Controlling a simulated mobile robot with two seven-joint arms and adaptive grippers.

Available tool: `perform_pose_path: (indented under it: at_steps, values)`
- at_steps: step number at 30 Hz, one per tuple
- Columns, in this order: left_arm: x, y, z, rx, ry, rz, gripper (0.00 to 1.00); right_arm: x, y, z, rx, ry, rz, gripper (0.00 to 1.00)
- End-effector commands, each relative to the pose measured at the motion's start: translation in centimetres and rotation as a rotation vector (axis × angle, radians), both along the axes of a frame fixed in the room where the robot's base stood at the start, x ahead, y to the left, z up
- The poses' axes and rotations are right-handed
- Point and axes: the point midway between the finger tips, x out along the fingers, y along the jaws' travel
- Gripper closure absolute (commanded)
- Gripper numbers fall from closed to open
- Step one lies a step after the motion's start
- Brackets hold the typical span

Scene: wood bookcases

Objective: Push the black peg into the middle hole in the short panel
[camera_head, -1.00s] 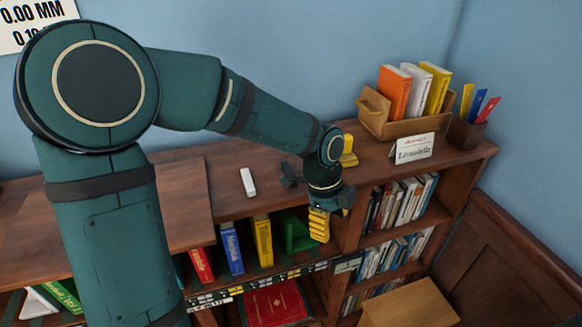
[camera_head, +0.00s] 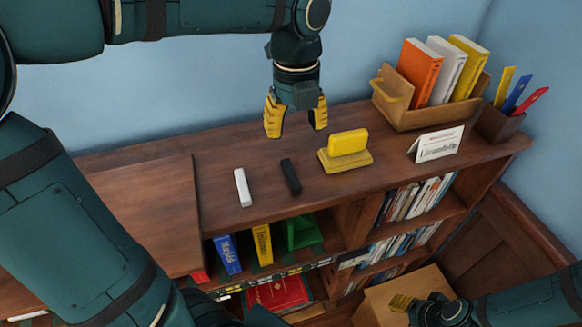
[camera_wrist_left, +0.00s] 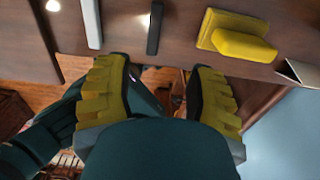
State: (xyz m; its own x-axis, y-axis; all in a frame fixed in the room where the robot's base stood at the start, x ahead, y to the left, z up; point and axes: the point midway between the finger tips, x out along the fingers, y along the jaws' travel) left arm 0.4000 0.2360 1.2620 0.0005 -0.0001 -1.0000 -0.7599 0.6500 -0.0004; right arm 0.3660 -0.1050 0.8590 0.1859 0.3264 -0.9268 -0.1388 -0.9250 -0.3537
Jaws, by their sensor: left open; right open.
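The black peg (camera_head: 290,177) lies on the wooden bookcase top, between a white peg (camera_head: 242,187) and a yellow block on a base (camera_head: 348,143). It also shows in the left wrist view (camera_wrist_left: 155,28). My left gripper (camera_head: 296,124) points down, open and empty, above and behind the black peg, apart from it. Its yellow fingers spread wide in the left wrist view (camera_wrist_left: 160,88). My right gripper (camera_head: 403,302) is open at the lower right, low in front of the bookcase, partly cut off by the frame. I cannot make out a short panel with holes.
A raised board (camera_head: 150,215) covers the left of the top. A wooden book box (camera_head: 410,112), a sign (camera_head: 437,144) and a pen holder (camera_head: 498,124) stand at the right. Books fill the shelves below. A wooden box (camera_head: 385,302) stands in front.

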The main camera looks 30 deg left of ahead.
Motion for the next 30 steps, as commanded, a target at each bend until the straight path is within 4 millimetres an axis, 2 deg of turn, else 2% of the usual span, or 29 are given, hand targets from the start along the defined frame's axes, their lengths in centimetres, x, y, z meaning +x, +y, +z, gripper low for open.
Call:
perform_pose_path:
  at_steps: [3, 9, 17, 24, 30]
  values:
    - [-0.1, 0.0, -2.6, 0.000, 0.006, 0.001, 0.45, 0.0, 0.0, -0.6, -0.001, 0.001, -0.001, 0.53]
    - [-0.1, 0.1, -6.0, 0.001, 0.004, 0.001, 0.45, 0.0, 0.1, -1.2, -0.002, 0.000, 0.000, 0.53]
    - [-0.2, 0.1, -7.7, 0.000, 0.003, 0.001, 0.45, 0.0, 0.1, -1.5, -0.003, 0.001, 0.000, 0.53]
    - [-0.7, 0.7, -11.1, 0.000, 0.005, 0.001, 0.45, 0.0, 0.1, -2.2, -0.004, 0.001, -0.001, 0.53]
    - [-0.6, 0.6, -12.4, -0.001, 0.002, 0.001, 0.45, 0.1, 0.1, -2.4, -0.005, 0.001, -0.001, 0.53]
